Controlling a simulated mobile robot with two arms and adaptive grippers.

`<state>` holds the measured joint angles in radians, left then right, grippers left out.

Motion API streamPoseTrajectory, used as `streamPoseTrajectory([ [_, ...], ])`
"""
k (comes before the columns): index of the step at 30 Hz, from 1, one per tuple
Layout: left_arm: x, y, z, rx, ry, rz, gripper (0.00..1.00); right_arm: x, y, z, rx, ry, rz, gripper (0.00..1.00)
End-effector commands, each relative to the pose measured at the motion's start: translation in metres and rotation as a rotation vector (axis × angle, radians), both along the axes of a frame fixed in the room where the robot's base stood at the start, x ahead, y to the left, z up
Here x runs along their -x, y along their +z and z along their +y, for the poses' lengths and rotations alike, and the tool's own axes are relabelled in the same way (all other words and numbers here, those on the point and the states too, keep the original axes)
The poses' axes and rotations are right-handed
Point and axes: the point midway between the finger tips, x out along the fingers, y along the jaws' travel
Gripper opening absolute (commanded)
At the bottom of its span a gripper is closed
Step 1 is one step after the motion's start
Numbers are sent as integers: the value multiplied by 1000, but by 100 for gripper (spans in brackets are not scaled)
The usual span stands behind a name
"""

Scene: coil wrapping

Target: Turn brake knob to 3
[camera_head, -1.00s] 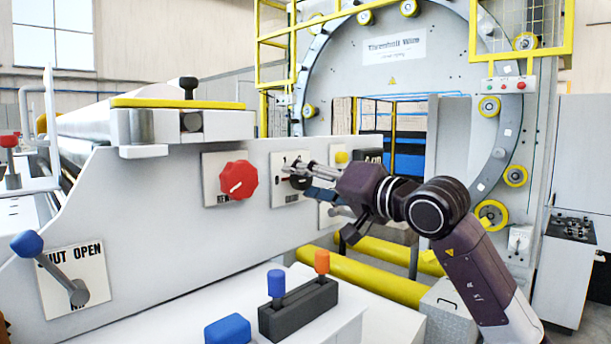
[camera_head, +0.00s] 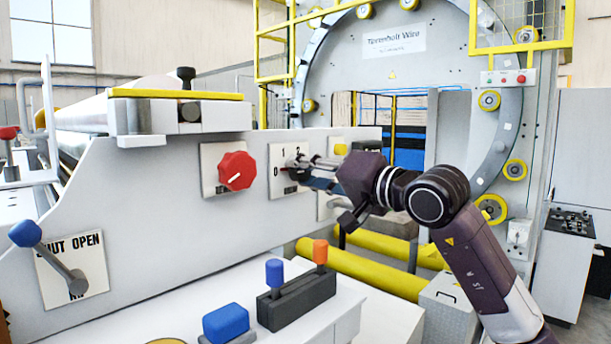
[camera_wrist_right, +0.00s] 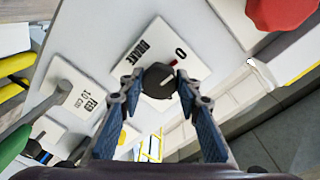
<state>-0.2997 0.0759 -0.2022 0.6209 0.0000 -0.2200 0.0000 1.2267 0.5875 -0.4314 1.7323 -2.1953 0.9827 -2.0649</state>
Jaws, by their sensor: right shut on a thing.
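The brake knob (camera_wrist_right: 158,78) is a small black round knob on a white plate (camera_wrist_right: 143,56) marked BRAKE. A 0 and a small red mark show near it in the right wrist view. My right gripper (camera_wrist_right: 156,80) has its two fingertips on opposite sides of the knob, shut on it. In the head view the plate (camera_head: 281,186) shows 0, 1 and 2. My right gripper (camera_head: 298,170) reaches in from the right and hides most of the knob and the plate's right side. Which number the knob points to cannot be told. My left gripper is not in view.
A red knob (camera_head: 236,170) sits on the panel left of the brake plate. A yellow button (camera_head: 340,149) and a FEED plate (camera_wrist_right: 84,99) lie on the other side. Blue and orange levers (camera_head: 297,284) stand below. A blue-knobbed lever (camera_head: 47,257) is at lower left.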

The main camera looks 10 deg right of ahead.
Motion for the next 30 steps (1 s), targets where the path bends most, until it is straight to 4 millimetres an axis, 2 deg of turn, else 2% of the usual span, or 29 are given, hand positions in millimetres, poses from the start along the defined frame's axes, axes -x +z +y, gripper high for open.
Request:
streamPoseTrajectory([
  [12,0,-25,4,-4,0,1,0,0,-2,0,-289,-1,192,7],
  [30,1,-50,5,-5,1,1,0,-1,-1,-1,-764,-3,509,7],
])
